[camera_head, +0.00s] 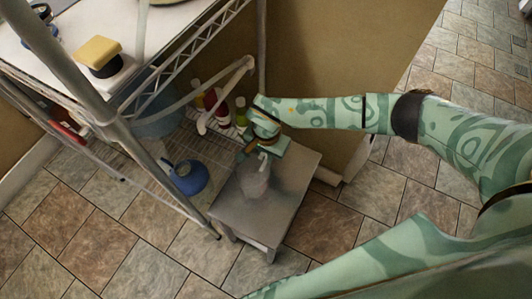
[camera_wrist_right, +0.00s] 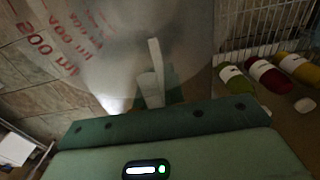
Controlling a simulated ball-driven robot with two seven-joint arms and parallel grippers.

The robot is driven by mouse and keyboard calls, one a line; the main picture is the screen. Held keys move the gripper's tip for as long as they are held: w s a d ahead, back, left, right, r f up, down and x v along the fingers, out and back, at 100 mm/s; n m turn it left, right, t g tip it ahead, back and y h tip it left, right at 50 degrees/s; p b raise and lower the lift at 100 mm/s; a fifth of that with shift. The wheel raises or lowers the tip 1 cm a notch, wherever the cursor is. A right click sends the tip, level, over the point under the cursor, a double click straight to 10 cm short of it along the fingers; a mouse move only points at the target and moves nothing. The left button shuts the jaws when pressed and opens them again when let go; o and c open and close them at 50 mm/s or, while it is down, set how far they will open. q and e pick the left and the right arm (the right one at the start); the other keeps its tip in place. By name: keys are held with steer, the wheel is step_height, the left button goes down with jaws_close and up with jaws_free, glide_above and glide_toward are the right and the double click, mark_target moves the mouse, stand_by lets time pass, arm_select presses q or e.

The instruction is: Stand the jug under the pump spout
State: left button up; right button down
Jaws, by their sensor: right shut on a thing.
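The pale translucent jug (camera_head: 255,182) is upright at the small grey stool (camera_head: 290,190); I cannot tell whether its base touches the top. My right gripper (camera_head: 266,149) is shut on the jug at its upper back side. In the right wrist view, the jug (camera_wrist_right: 110,45) has red volume markings and fills the upper left, with a pale handle strip (camera_wrist_right: 154,75) by the green finger. My left gripper is out of view.
A wire shelf rack (camera_head: 190,45) with a metal post stands left of the stool. Tiled floor is clear in front.

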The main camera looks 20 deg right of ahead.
steer(key=shift+f, duration=0.2)
steer(key=c, duration=1.5)
jaws_free()
